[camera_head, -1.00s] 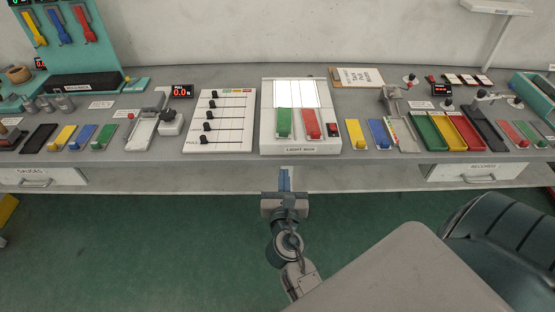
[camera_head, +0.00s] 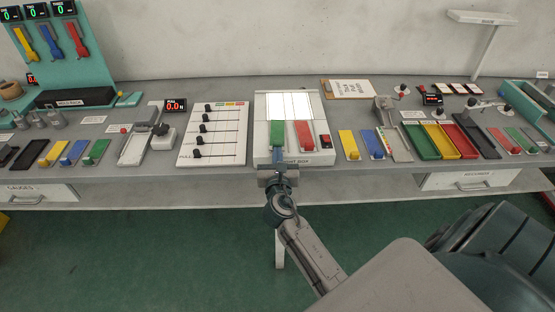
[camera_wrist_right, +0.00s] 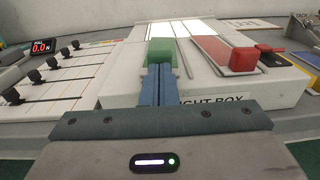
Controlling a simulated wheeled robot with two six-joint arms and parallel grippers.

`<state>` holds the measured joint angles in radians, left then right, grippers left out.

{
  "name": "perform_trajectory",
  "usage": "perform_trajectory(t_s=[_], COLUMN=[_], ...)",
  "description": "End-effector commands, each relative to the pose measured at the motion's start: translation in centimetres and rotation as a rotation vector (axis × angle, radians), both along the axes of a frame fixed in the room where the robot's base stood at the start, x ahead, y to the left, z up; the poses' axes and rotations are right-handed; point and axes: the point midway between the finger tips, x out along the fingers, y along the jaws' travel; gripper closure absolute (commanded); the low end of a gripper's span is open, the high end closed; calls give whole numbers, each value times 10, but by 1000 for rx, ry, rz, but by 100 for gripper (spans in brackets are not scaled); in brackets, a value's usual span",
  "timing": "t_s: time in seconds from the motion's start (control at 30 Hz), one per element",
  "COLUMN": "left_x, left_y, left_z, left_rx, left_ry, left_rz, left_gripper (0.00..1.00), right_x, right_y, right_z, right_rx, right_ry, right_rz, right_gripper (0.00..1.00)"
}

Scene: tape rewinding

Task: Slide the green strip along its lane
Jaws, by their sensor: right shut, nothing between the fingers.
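The green strip (camera_head: 277,131) lies in the left lane of the light box (camera_head: 264,110), its far end close to the lit white panel. In the right wrist view its raised green block (camera_wrist_right: 161,49) is straight ahead of my fingers. My right gripper (camera_head: 279,157) is shut and empty, at the front edge of the light box, pointing at the near end of the green strip. In the right wrist view the blue fingertips (camera_wrist_right: 156,68) sit together just at the block's near face; I cannot tell whether they touch it. My left gripper is not in view.
A slider board (camera_head: 184,150) stands to the left. Yellow (camera_head: 347,142) and blue (camera_head: 372,141) pieces lie to the right on the bench.

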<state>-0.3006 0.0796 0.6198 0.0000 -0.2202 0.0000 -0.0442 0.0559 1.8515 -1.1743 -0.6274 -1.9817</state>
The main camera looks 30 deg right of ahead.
Motion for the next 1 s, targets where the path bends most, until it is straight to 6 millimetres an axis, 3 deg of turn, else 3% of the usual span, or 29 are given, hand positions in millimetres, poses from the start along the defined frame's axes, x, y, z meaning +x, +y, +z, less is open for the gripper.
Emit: perform_trajectory(t_s=[0.23,0.5,1.0], left_x=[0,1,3], left_y=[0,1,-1], left_z=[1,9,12], left_rx=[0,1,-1], left_ry=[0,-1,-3], left_rz=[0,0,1], left_gripper=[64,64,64], right_x=[3,28,28], right_y=[-1,-18,-22], right_z=[1,1,1], right_rx=[-1,-1,-1], right_ry=[-1,0,1], right_rz=[1,1,2], right_gripper=[100,100,100])
